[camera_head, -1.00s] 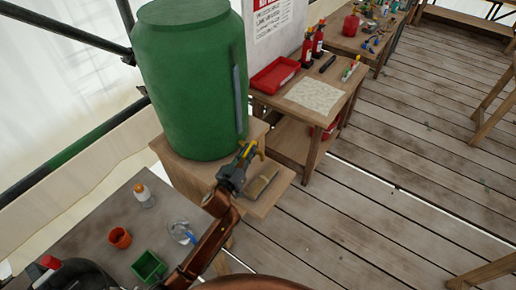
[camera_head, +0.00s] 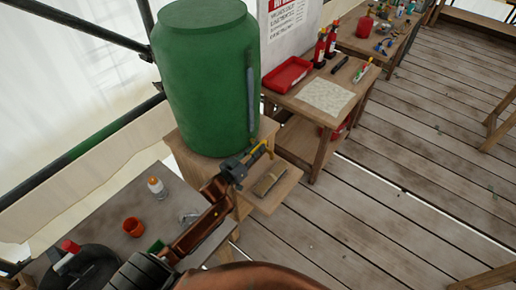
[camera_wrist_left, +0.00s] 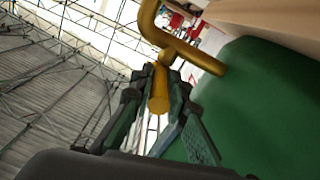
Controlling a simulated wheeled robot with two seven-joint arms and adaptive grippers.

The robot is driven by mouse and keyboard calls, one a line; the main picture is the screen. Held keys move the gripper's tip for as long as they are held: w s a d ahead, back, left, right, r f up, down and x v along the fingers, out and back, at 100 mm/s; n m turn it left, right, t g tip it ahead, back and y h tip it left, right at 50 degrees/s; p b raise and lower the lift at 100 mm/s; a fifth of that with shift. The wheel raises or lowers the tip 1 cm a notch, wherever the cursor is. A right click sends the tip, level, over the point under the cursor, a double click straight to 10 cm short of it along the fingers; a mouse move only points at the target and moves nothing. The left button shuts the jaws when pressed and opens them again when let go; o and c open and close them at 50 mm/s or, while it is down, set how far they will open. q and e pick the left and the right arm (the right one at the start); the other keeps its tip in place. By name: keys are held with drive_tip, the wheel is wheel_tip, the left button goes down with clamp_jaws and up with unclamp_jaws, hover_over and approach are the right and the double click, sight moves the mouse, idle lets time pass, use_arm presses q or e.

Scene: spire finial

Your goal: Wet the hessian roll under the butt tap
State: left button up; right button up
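The green water butt (camera_head: 208,85) stands on a wooden stand (camera_head: 188,152) in the head view. Its yellow tap (camera_head: 262,148) sticks out low on the front. The hessian roll (camera_head: 268,183), a small brown bundle, lies on the stand's low front shelf (camera_head: 281,190), below the tap and apart from my gripper. My left gripper (camera_head: 240,166) is at the tap. In the left wrist view the left gripper's fingers (camera_wrist_left: 160,88) close in on both sides of a yellow tap bar (camera_wrist_left: 158,102). No water is visible. My right gripper is not in view.
A grey table at left bears a white bottle (camera_head: 156,187), an orange cup (camera_head: 133,227) and a green container (camera_head: 156,246), partly behind my arm. A wooden bench with a red tray (camera_head: 288,73) stands right of the butt. The plank floor (camera_head: 400,180) is clear.

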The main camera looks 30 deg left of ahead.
use_arm(q)
drive_tip(key=o, duration=0.4)
drive_tip(key=s, duration=0.4)
drive_tip(key=s+a, duration=0.1)
drive_tip(key=s, duration=0.3)
drive_tip(key=s+a, duration=0.1)
drive_tip(key=s, duration=0.2)
drive_tip(key=shift+s, duration=0.4)
